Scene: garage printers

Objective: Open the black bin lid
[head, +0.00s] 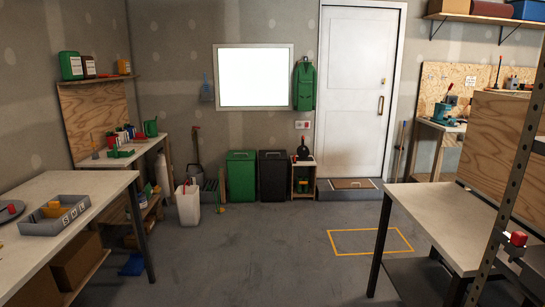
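The black bin (273,178) stands on the floor against the far wall. Its lid (272,155) looks shut. A green bin (241,179) of similar shape stands right beside it on the left, and a small wooden shelf unit (303,182) stands close on its right. The bin is well across the room from me. Neither of my grippers shows in the head view.
The floor (240,250) between me and the bins is mostly clear. A white workbench (75,190) is on the left and a white table (450,215) on the right. A white container (188,203) stands left of the bins. A yellow floor outline (370,230) is at centre right.

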